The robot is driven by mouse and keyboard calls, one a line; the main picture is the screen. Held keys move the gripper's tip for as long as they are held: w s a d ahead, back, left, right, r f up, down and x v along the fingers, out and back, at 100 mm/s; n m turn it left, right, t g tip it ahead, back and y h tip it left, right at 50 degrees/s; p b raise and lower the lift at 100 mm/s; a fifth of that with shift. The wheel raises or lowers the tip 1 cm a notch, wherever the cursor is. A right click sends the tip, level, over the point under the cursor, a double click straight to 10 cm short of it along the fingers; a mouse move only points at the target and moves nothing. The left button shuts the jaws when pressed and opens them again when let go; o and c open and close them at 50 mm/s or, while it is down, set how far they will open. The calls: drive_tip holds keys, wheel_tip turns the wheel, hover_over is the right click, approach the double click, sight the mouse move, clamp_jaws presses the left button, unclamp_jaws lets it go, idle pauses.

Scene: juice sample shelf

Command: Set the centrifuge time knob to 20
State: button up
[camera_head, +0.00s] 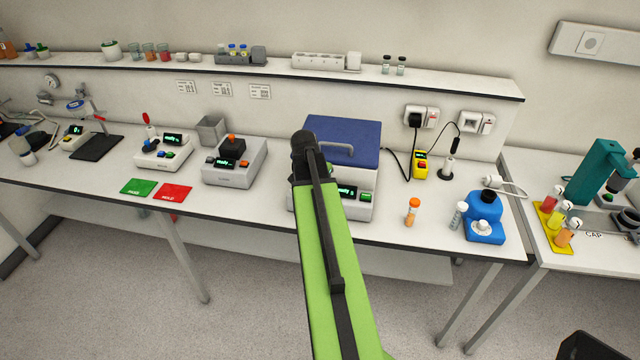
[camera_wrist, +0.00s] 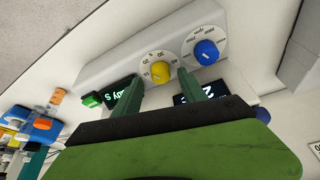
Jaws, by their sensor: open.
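The centrifuge (camera_head: 368,165) is a white box with a blue lid on the bench; my arm hides much of its front in the head view. The wrist view shows its panel (camera_wrist: 110,55) at a slant. A yellow knob (camera_wrist: 160,72) sits on a white dial with numbers; its pointer setting is too small to read. A blue knob (camera_wrist: 206,52) on an rpm dial is to its right. My gripper (camera_wrist: 158,84) is open, its two green fingers either side of and just below the yellow knob in the picture. Contact with the knob cannot be told.
Dark displays (camera_wrist: 122,90) and a green button (camera_wrist: 92,101) are close to the fingers. An orange-capped vial (camera_head: 412,212) and a blue device (camera_head: 485,218) stand to the right on the bench. Another white device (camera_head: 235,165) stands to the left.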

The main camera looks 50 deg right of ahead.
drive_tip(key=p+v, duration=1.3)
drive_tip(key=v, duration=0.3)
drive_tip(key=shift+d, duration=0.1)
drive_tip(key=w+a+f+n+b, duration=0.25)
drive_tip(key=a+f+b, duration=0.2)
drive_tip(key=a, duration=0.25)
drive_tip(key=w+a+f+n+t+y+b, duration=0.1)
drive_tip(key=w+a+f+b, duration=0.35)
drive_tip(key=a, duration=0.35)
drive_tip(key=w+a+f+n+b, duration=0.1)
drive_tip(key=w+a+f+b, duration=0.2)
drive_tip(key=a+f, duration=0.3)
drive_tip(key=s+a+f+n+y+b, duration=0.1)
drive_tip(key=a+n, duration=0.2)
drive_tip(key=a, duration=0.3)
drive_tip(key=s+a+f+n+g+y+b, duration=0.1)
drive_tip(key=s+a+f+n+b, duration=0.1)
drive_tip(key=a, duration=0.5)
drive_tip(key=s+a+f+n+g+y+b, duration=0.1)
drive_tip(key=s+a+f+n+b, duration=0.1)
drive_tip(key=a+n, duration=0.3)
drive_tip(key=shift+s+a, duration=0.2)
drive_tip(key=shift+a, duration=0.8)
